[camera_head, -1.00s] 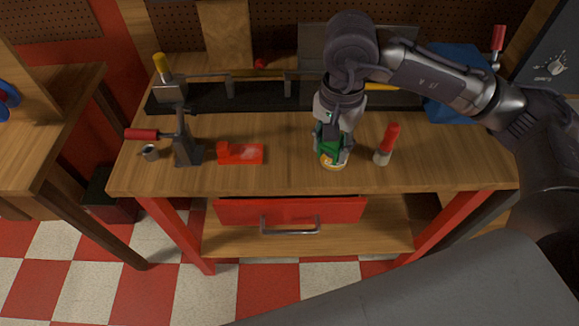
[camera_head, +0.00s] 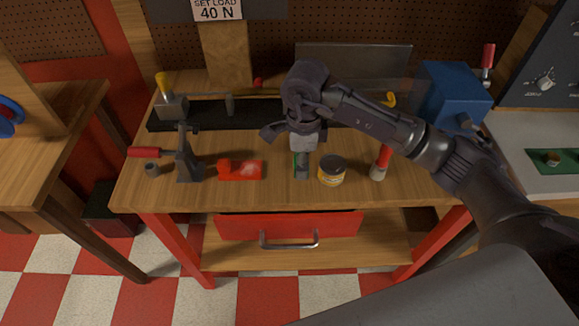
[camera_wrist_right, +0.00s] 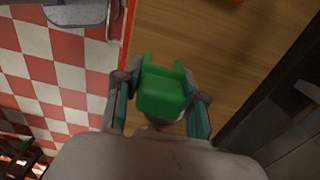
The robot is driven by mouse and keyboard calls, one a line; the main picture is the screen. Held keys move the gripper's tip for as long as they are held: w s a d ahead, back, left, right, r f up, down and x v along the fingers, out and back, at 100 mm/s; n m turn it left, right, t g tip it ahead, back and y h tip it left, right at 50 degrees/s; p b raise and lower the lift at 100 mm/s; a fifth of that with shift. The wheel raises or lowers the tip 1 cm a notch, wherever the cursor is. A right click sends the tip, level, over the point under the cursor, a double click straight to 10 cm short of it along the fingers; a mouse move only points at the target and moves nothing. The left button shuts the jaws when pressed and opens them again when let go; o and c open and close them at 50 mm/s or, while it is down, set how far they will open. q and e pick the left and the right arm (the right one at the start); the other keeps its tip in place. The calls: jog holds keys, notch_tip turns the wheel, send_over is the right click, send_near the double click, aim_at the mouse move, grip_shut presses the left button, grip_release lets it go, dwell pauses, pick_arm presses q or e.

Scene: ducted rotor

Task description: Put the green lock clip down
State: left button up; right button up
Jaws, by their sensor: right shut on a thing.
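The green lock clip (camera_wrist_right: 162,88) is between the fingers of my right gripper (camera_wrist_right: 160,100) in the right wrist view, with bare wood behind it. In the head view my right gripper (camera_head: 302,168) points down over the bench, between the red block and the small tin. Only a thin green strip of the clip shows there, the rest hidden by the gripper. My right gripper is shut on the clip. I cannot tell whether the clip touches the bench top. My left gripper is not in view.
On the wooden bench (camera_head: 270,198), a red block (camera_head: 240,170) lies left of the gripper. A small yellow-labelled tin (camera_head: 331,171) and a red-topped tube (camera_head: 381,163) stand right. A clamp (camera_head: 186,158) stands further left; a dark rail (camera_head: 200,115) runs behind.

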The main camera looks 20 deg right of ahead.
aim_at(290, 180)
jog(key=shift+w+a+f+p, duration=0.15)
jog(key=shift+w+a+f, duration=0.35)
jog(key=shift+w, duration=0.15)
jog(key=shift+w+a+f+p, duration=0.15)
jog(key=shift+w+a+f, duration=0.3)
jog(key=shift+w, duration=0.15)
notch_tip(290, 180, down, 4)
jog(key=shift+r+p, duration=0.25)
jog(key=shift+p, duration=0.5)
jog(key=shift+f, duration=0.25)
jog(key=shift+f, duration=0.15)
jog(key=o, duration=0.6)
jog(key=shift+f+b, duration=0.1)
jog(key=shift+b, duration=0.2)
jog(key=o, duration=0.5)
